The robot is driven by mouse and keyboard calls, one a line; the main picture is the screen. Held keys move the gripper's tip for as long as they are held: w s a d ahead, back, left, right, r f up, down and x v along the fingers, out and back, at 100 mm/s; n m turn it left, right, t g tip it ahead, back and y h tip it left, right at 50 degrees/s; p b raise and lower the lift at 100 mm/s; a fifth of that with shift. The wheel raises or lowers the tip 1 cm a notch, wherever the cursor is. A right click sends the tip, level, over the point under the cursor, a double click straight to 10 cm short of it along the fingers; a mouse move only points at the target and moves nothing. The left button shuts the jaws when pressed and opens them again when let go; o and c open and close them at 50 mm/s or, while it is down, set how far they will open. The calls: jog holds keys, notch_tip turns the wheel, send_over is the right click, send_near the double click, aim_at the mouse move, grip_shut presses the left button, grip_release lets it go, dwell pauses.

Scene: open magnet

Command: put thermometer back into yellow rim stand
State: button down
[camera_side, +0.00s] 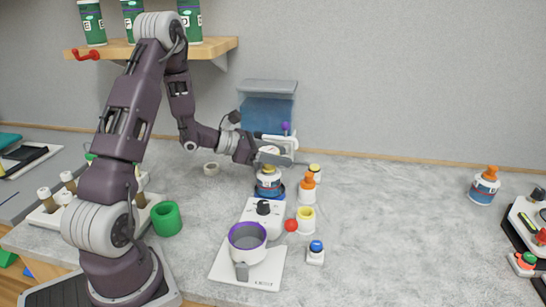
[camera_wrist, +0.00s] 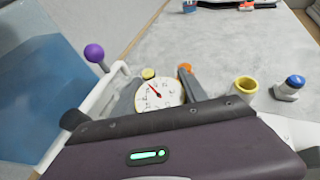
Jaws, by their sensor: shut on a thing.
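The thermometer (camera_wrist: 157,95) has a round white dial with a red needle, and its dial faces the wrist camera. My gripper (camera_wrist: 158,88) is shut on it, with a finger on each side of the dial. In the side view my gripper (camera_side: 276,153) is above the back middle of the counter, and the thermometer is hard to make out there. The yellow rim stand (camera_side: 306,219) is a small white cup with a yellow rim, standing apart from my gripper, nearer the front. It also shows in the wrist view (camera_wrist: 245,87), to the right of the thermometer.
A purple-rimmed pot (camera_side: 248,241) and a blue-topped holder (camera_side: 316,252) are near the front. A blue bin (camera_side: 267,108) stands behind. The counter's right middle is clear.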

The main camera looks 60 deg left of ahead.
notch_tip(320, 180, up, 9)
jog(key=s+d+f+m+g+h, duration=0.15)
jog(key=d+m+g+h, duration=0.65)
jog(key=d, duration=1)
jog(key=shift+m+t, duration=0.3)
jog(key=shift+m, duration=0.5)
notch_tip(320, 180, down, 11)
jog(key=shift+s+r, duration=0.1)
jog(key=shift+r, duration=0.1)
jog(key=c, duration=0.6)
grip_release()
jog(key=shift+f, duration=0.1)
